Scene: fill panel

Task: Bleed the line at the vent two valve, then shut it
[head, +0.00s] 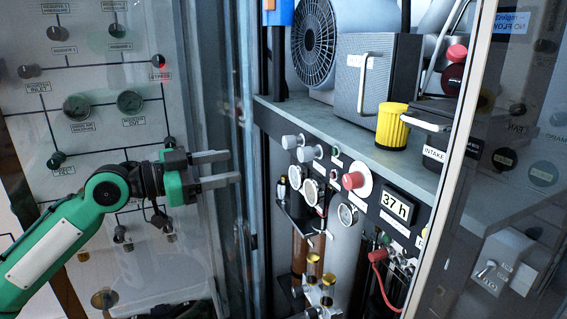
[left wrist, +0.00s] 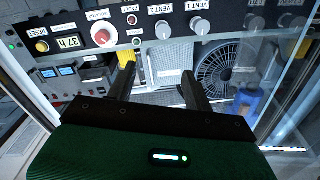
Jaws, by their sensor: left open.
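The vent two valve is a grey round knob (head: 312,152) on the dark front strip of the panel, beside a similar vent one knob (head: 292,141). In the left wrist view, which shows the labels upside down, the VENT 2 knob (left wrist: 163,31) is above the fingers and the VENT 1 knob (left wrist: 200,25) is to its right. My left gripper (head: 231,167) is open and empty, left of the knobs and apart from them. Its two fingers also show in the left wrist view (left wrist: 157,78). My right gripper is not in view.
A red knob (head: 352,181) and a "37 h" display (head: 398,206) sit right of the vents. Gauges (head: 313,192) hang below. A yellow ribbed cap (head: 392,126) and a grey box (head: 374,72) stand on the shelf. A glass door frame (head: 455,165) borders the right side.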

